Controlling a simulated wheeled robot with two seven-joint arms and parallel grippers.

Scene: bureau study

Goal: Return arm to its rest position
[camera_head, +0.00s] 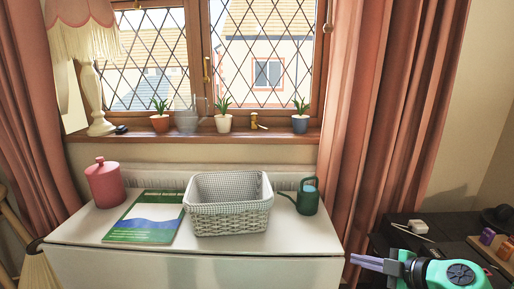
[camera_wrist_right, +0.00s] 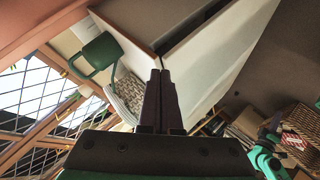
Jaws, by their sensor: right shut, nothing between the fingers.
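My right gripper (camera_head: 368,264) is at the lower right of the head view, to the right of the white bureau (camera_head: 190,270). Its fingers point left and are closed together with nothing between them. In the right wrist view the shut fingers (camera_wrist_right: 160,100) stand in the middle, against the bureau's pale side (camera_wrist_right: 215,60). My left gripper is not in the head view.
On the bureau are a pink lidded jar (camera_head: 105,183), a green book (camera_head: 145,218), a wicker basket (camera_head: 228,207) and a green watering can (camera_head: 307,197). Potted plants and a lamp (camera_head: 95,90) line the windowsill. A dark surface (camera_head: 420,243) with small items lies at right.

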